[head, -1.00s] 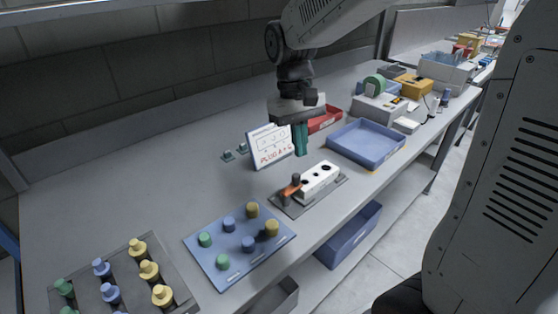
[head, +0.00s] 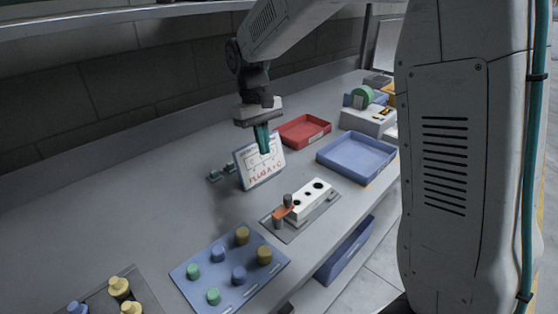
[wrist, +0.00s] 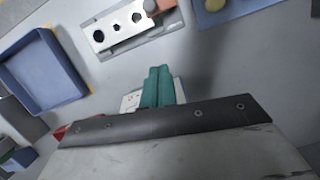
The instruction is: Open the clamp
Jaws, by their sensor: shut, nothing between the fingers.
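The clamp (head: 282,212) is an orange-red piece with a grey post at the left end of a white block (head: 312,199) with dark holes, on a grey plate (head: 298,224). In the wrist view the clamp (wrist: 152,6) shows at the top edge, partly cut off. From these views I cannot tell the clamp's exact position. My gripper (head: 264,152) has teal fingers, shut and empty, pointing down above the table in front of the sign. It is behind and left of the block, apart from it. The fingers (wrist: 160,75) also show in the wrist view.
A sign (head: 261,168) reading "PLUG A + C" stands behind the block. A blue tray (head: 357,171) and red tray (head: 304,143) lie to the right. A blue board (head: 206,287) with several coloured plugs lies front left.

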